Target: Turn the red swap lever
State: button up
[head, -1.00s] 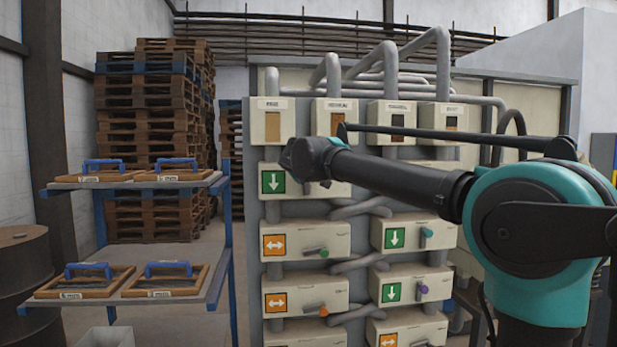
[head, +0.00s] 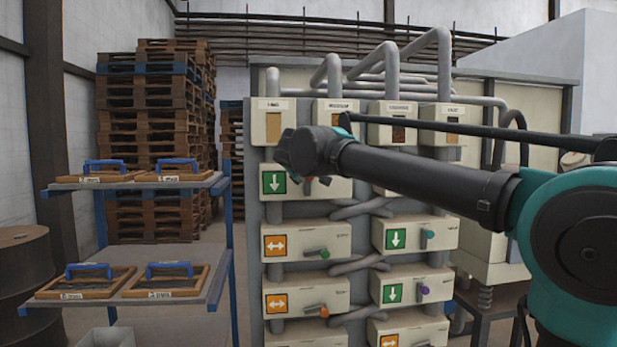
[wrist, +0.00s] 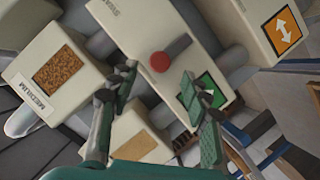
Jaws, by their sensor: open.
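The red swap lever shows in the wrist view as a red knob (wrist: 160,62) on a short grey arm, on a pale box with a green down-arrow sign (wrist: 201,97). In the head view that box (head: 330,188) is the top left one of the panel, and a trace of red shows just under my gripper. My gripper (wrist: 158,88) is open and empty, its two fingers on either side of the knob in the wrist picture. Whether it touches the knob I cannot tell. In the head view my gripper (head: 295,152) is in front of the box's top edge.
Other lever boxes sit below and to the right, with a green knob (head: 325,254), an orange knob (head: 324,311), a teal knob (head: 429,234) and a purple knob (head: 424,290). Grey pipes (head: 362,207) link them. A shelf (head: 215,265) with framed screens stands at left.

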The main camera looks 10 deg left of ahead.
jog(key=v, duration=0.5)
jog(key=shift+s, duration=0.1)
